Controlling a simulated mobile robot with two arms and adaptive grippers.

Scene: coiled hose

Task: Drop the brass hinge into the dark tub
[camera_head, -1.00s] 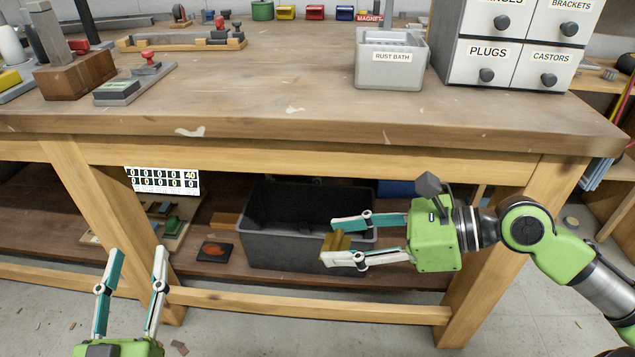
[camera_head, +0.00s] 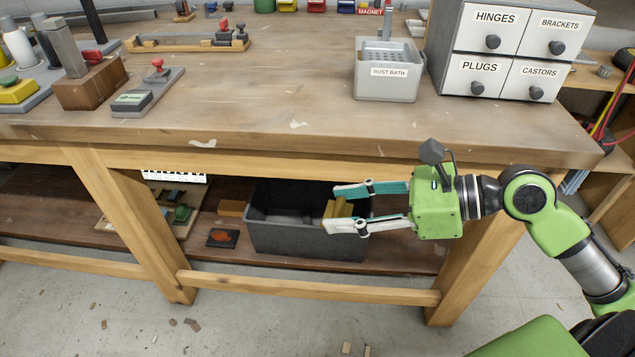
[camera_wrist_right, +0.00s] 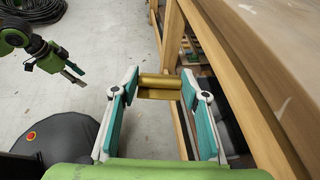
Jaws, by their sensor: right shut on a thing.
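The brass hinge (camera_head: 335,212) is held between the fingertips of my right gripper (camera_head: 345,208). In the right wrist view the hinge (camera_wrist_right: 160,86) spans the gap between the two teal-padded fingers, above bare floor. The dark tub (camera_head: 290,242) stands on the lower shelf under the bench. In the head view the hinge overlaps the tub's right part, but the wrist view shows it in front of the bench, outside the tub. My left gripper (camera_wrist_right: 74,74) shows small in the wrist view, fingers apart and empty; it is out of the head view.
The bench top (camera_head: 250,110) overhangs the shelf, and a wooden front rail (camera_head: 310,287) runs below it. A bench leg (camera_head: 470,260) stands right of the tub. A dark block with an orange top (camera_head: 222,238) lies left of the tub. The rust bath (camera_head: 388,85) is on top.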

